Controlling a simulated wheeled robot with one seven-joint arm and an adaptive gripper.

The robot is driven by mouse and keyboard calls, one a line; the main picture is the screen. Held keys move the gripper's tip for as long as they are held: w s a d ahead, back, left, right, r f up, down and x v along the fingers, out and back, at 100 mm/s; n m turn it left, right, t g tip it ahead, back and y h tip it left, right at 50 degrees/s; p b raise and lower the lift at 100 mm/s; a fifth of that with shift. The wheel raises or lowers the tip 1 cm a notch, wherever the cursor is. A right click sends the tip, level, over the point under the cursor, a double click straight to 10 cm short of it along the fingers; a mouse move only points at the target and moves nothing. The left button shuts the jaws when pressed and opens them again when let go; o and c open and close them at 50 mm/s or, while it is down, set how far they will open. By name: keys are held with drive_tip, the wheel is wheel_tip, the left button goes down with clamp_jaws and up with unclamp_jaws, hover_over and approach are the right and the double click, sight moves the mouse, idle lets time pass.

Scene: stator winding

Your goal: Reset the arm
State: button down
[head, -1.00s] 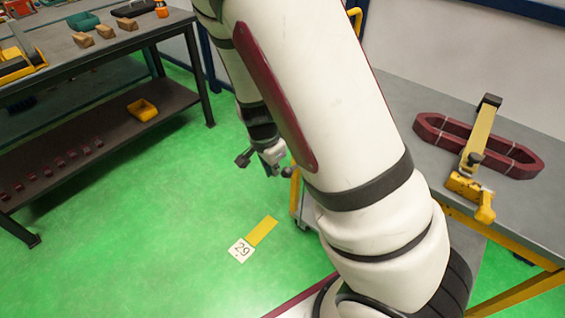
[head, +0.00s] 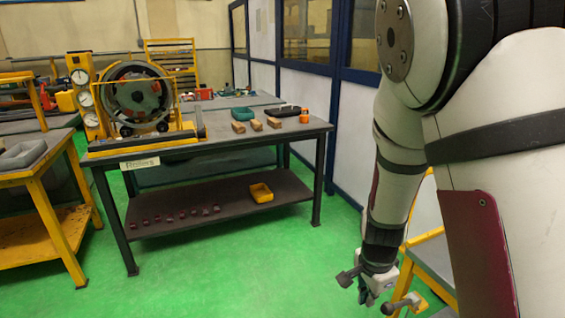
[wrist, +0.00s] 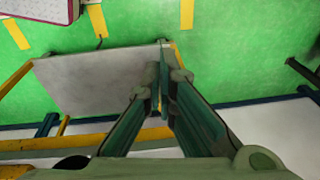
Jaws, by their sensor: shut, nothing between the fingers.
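My white arm fills the right side of the head view and hangs down with its elbow high. My gripper (head: 372,296) is at the arm's lower end, low in the picture, pointing down. In the wrist view my gripper's two dark green fingers (wrist: 163,85) come together at the tips, shut with nothing between them. Beyond the fingertips lies a grey table top (wrist: 95,80), with green floor around it. The height gap between the tips and this surface cannot be told.
A workbench (head: 222,130) with a stator (head: 138,97) in a yellow fixture, wooden blocks and a green tray stands ahead. Its lower shelf holds a yellow bin (head: 261,193) and several small dark red pieces. A yellow-framed table (head: 45,200) is at left. Green floor between is clear.

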drive_tip(key=s+a+r+n+y+p, duration=0.1)
drive_tip(key=s+a+r+n+y, duration=0.2)
drive_tip(key=r, duration=0.7)
drive_tip(key=s+r+n+t+h+p, duration=0.1)
drive_tip(key=s+r+n+t+p, duration=0.1)
drive_tip(key=s+r+n, duration=0.9)
drive_tip(key=s+r+p, duration=0.1)
drive_tip(key=s+r, duration=0.7)
drive_tip(key=shift+s+d+n+t+h, duration=0.15)
drive_tip(key=shift+s+n+t+h, duration=0.2)
drive_tip(key=shift+n+t+h, duration=0.05)
drive_tip(key=shift+r, duration=0.1)
